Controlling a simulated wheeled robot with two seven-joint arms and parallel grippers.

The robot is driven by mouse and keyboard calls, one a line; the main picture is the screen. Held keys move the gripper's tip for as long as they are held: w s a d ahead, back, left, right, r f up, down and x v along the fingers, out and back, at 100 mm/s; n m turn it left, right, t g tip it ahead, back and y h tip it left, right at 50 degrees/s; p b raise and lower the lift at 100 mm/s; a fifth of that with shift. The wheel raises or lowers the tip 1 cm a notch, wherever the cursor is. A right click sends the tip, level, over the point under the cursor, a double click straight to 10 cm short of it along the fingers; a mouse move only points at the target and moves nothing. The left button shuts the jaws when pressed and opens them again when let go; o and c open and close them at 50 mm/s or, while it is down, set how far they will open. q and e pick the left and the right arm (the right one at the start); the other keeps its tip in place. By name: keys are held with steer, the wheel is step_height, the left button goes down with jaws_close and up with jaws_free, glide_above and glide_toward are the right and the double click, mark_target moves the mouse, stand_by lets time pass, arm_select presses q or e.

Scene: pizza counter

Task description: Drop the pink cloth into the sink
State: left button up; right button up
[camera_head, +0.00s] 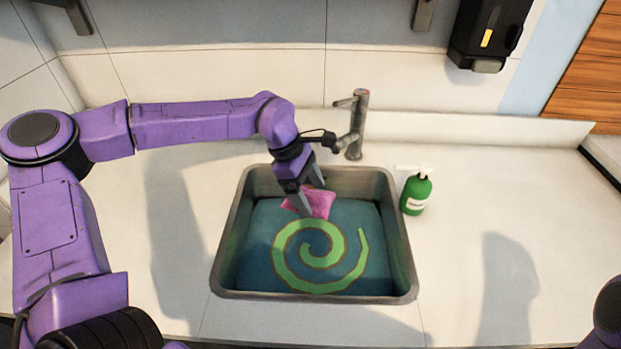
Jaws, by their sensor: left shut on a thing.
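The pink cloth (319,205) is between the fingers of my left gripper (308,203), over the back part of the sink (229,245). The gripper points down and is shut on the cloth. I cannot tell whether the cloth touches what lies below it. The sink is a metal basin set in the white counter. In it lies a dark teal surface with a light green spiral (320,272). My right gripper is out of view; only a bit of purple arm shows at the lower right edge.
A metal faucet (356,128) stands behind the sink, close to my left wrist. A green soap bottle (415,192) stands just right of the sink. A black dispenser (488,35) hangs on the wall. The counter (480,220) is clear on the right.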

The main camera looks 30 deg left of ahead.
mark_target(310, 195)
arm_select(q)
steer(key=r+n, duration=0.1)
steer(key=r+n+t, duration=0.1)
steer(key=n, duration=0.1)
steer(key=shift+a+r+n+t+y, duration=0.3)
steer(key=shift+a+r, duration=0.05)
steer(key=shift+a, duration=0.05)
steer(key=shift+w+f+n+b, duration=0.1)
steer(key=shift+w+n+b, duration=0.25)
steer(key=shift+w, duration=0.25)
steer(key=shift+w+a+f+b, duration=0.1)
steer(key=shift+w+f+b, duration=0.45)
steer(key=shift+w+f, duration=0.45)
steer(key=f+b, duration=0.2)
steer(key=s+f+b, duration=0.1)
steer(key=f+b, duration=0.1)
steer(key=shift+s+f+b, duration=0.1)
steer(key=shift+s+b, duration=0.1)
steer(key=shift+b, duration=0.1)
steer(key=shift+w+f, duration=0.2)
steer(key=shift+r, duration=0.1)
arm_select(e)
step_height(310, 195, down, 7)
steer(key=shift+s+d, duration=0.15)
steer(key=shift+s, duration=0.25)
